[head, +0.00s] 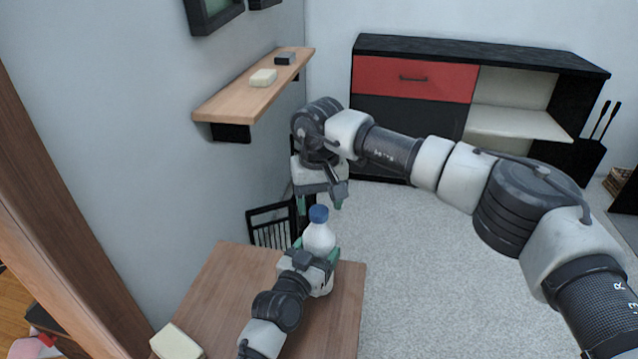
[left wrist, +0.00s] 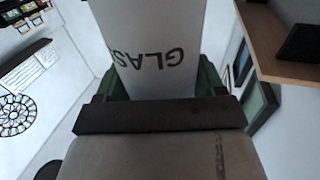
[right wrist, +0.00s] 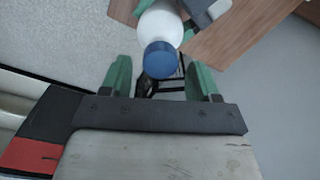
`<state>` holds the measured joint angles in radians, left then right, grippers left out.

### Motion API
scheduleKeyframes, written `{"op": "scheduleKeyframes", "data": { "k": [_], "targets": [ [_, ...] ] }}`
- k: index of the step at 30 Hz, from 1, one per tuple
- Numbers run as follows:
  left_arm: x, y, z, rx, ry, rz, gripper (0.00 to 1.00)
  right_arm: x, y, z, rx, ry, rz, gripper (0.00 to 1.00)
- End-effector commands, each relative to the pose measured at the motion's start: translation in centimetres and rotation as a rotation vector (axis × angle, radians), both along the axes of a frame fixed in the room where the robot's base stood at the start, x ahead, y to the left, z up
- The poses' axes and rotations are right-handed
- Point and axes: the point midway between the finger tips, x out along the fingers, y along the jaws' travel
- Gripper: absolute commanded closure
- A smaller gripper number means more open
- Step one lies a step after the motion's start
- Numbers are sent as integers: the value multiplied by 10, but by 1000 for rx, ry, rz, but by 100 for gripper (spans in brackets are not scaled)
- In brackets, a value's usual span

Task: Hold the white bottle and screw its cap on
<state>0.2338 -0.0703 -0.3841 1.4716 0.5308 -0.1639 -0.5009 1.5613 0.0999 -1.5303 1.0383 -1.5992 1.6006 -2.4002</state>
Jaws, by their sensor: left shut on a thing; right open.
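My left gripper (head: 312,262) is shut around the bottle's body. In the left wrist view the bottle (left wrist: 150,40) shows dark lettering between the green fingers. My right gripper (head: 322,203) is open above the bottle, pointing down. In the right wrist view the cap (right wrist: 161,60) lies just beyond and between the open green fingertips (right wrist: 163,80), not touching them.
A wooden wall shelf (head: 250,95) holds a cream block (head: 263,78) and a dark block (head: 285,59). A cream block (head: 176,342) lies at the table's near left corner. A black and red cabinet (head: 430,90) stands behind. Carpet lies open right of the table.

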Motion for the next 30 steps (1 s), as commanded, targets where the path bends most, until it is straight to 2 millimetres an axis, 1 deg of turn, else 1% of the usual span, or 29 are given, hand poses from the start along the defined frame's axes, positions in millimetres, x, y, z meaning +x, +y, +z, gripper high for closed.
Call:
{"op": "scheduleKeyframes", "data": {
  "k": [1,6,15,17,25,30],
  "targets": [
    [0,0,0,0,1,0,97,0,0,-7,0,1,-1,39],
    [0,0,0,0,1,0,97,0,0,-18,1,1,-1,39],
    [0,0,0,0,1,0,97,0,0,-20,1,0,-1,39],
    [0,0,0,0,1,0,97,0,0,-20,1,0,-1,46],
    [0,0,0,0,1,0,97,0,0,-20,0,0,-1,88],
    [0,0,0,0,1,0,97,0,0,-20,0,0,-32,90]
  ]
}}
